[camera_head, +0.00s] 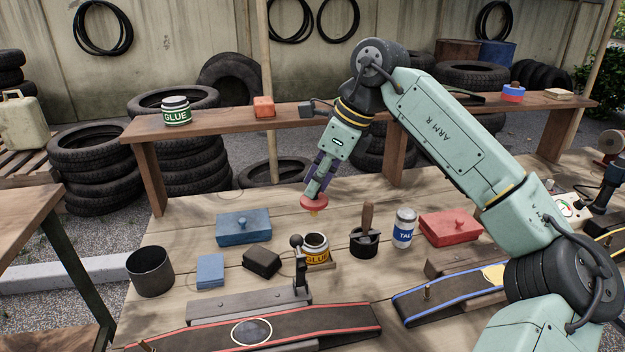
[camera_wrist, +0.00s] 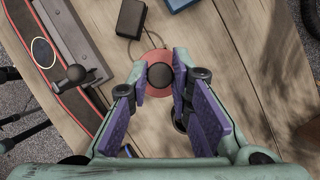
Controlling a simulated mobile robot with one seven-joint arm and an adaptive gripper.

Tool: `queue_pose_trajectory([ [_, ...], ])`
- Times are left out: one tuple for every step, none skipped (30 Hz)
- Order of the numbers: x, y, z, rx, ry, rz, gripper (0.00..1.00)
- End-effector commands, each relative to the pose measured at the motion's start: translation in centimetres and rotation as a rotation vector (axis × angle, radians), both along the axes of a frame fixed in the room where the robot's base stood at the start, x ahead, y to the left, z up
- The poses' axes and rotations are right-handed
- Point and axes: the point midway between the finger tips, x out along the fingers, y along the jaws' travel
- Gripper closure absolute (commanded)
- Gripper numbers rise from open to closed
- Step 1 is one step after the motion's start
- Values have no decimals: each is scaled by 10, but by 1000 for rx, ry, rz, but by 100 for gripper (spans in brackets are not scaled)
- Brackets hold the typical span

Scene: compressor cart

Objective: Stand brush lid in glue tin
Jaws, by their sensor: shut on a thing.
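The brush lid (camera_head: 314,203) is a red disc with a dark knob and a short yellowish brush tip under it. My gripper (camera_head: 319,188) points down and is shut on its knob, holding it in the air. The open glue tin (camera_head: 318,258), with a yellow label, stands on the bench below the lid, with a clear gap between brush tip and mouth. In the wrist view the lid (camera_wrist: 152,91) shows between the purple fingers of my gripper (camera_wrist: 161,76). The tin's mouth is hidden there.
A black clamp lever (camera_head: 297,243) rises just left of the tin. A mortar with pestle (camera_head: 364,243) and a talc can (camera_head: 404,228) stand to the right. A dark block (camera_head: 262,262) and blue box (camera_head: 243,228) lie left. A green-labelled glue jar (camera_head: 176,112) is on the shelf.

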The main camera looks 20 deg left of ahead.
Motion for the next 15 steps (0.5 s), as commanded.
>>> queue_pose_trajectory([
  [0,0,-3,0,0,0,100],
  [0,0,-4,0,0,0,100],
  [0,0,-6,0,0,0,100],
  [0,0,-8,0,0,0,100],
  [0,0,-9,0,0,0,100],
  [0,0,-12,0,0,0,100],
  [0,0,-14,0,0,0,100],
  [0,0,-16,0,0,1,100],
  [0,0,-19,0,0,1,100],
  [-1,0,-22,1,0,1,100],
  [-1,0,-24,0,0,1,100],
  [-1,0,-28,1,0,1,100],
  [-1,0,-30,1,0,1,100],
  [-1,0,-32,1,0,1,100],
  [-1,0,-36,1,0,1,100],
])
